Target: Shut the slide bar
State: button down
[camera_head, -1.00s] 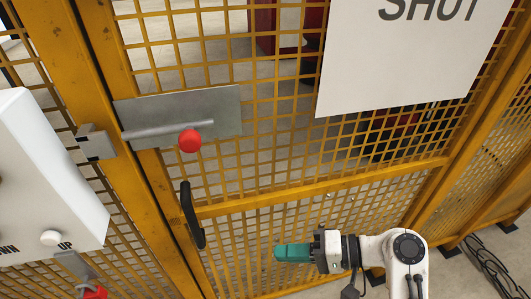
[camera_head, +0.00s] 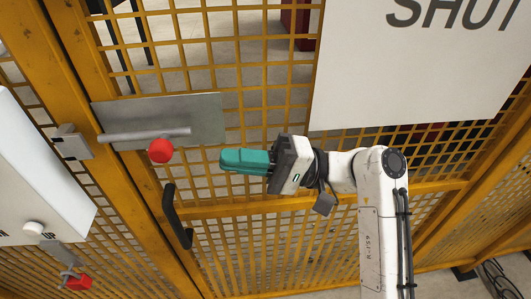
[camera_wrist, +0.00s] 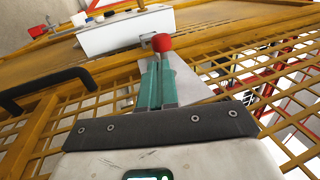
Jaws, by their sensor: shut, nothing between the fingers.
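The slide bar (camera_head: 140,134) is a grey rod on a grey metal plate (camera_head: 205,112) fixed to the yellow mesh gate. A red knob (camera_head: 160,151) sits near the bar's right end; it also shows in the wrist view (camera_wrist: 161,42). A grey catch block (camera_head: 70,142) is on the post to the left, and a gap separates it from the bar's left end. My gripper (camera_head: 224,159), with teal fingers, is shut and empty to the right of the knob. In the wrist view its fingertips (camera_wrist: 160,62) point at the knob; I cannot tell whether they touch it.
A black handle (camera_head: 177,216) stands out from the gate below the bar. A white control box (camera_head: 35,180) is at the left, with a red item (camera_head: 78,282) below it. A white sign (camera_head: 420,65) hangs at the upper right.

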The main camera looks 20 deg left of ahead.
aim_at(162, 160)
jog(key=p+x, duration=0.2)
jog(key=x, duration=0.4)
jog(key=shift+s+a, duration=0.15)
jog(key=shift+a, duration=0.2)
jog(key=s+a, duration=0.1)
jog(key=a, duration=0.1)
jog(key=s+a, duration=0.1)
jog(key=a, duration=0.1)
jog(key=shift+s+a, duration=0.1)
jog(key=shift+s, duration=0.2)
